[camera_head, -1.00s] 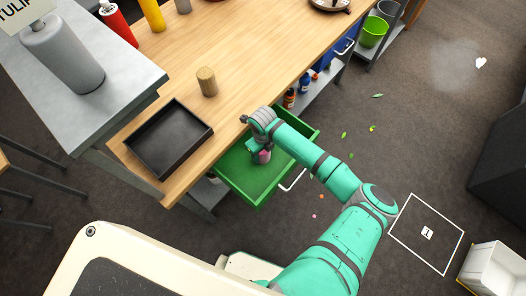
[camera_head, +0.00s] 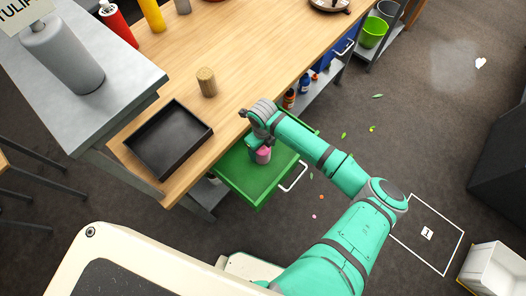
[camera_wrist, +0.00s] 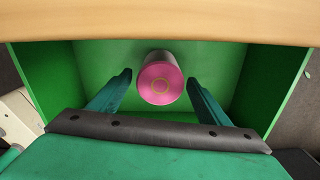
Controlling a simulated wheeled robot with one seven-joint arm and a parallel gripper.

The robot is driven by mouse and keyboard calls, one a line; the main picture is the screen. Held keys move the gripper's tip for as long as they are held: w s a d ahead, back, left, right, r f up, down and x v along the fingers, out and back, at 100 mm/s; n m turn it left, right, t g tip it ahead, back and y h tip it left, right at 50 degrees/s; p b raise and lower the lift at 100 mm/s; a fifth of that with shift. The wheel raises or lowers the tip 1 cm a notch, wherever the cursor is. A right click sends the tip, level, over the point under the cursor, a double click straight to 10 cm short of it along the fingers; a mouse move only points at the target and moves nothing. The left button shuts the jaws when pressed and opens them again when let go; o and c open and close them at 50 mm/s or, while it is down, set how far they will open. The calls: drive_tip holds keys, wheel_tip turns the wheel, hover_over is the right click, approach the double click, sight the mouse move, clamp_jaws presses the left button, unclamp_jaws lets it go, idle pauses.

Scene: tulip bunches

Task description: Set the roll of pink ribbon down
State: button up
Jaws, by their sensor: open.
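The roll of pink ribbon (camera_head: 263,155) is inside the open green drawer (camera_head: 240,177), towards its back, by the worktop edge. In the wrist view the roll (camera_wrist: 161,82) shows its round pink end between the two fingers of my gripper (camera_wrist: 160,85). The fingers are apart, with a gap visible on each side of the roll. In the head view my gripper (camera_head: 260,137) is over the drawer and its fingers are mostly hidden by my wrist. The drawer (camera_wrist: 100,60) surrounds the roll in the wrist view.
The wooden worktop (camera_head: 225,110) overhangs the drawer's back and crosses the top of the wrist view. A black tray (camera_head: 168,140) and a wooden cylinder (camera_head: 207,82) stand on it. The front part of the drawer is empty. Bottles (camera_head: 290,98) stand on a lower shelf nearby.

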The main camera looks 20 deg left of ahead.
wheel_tip(320, 180, up, 8)
drive_tip(key=shift+r, duration=0.1)
drive_tip(key=shift+d, duration=0.1)
idle(0.7)
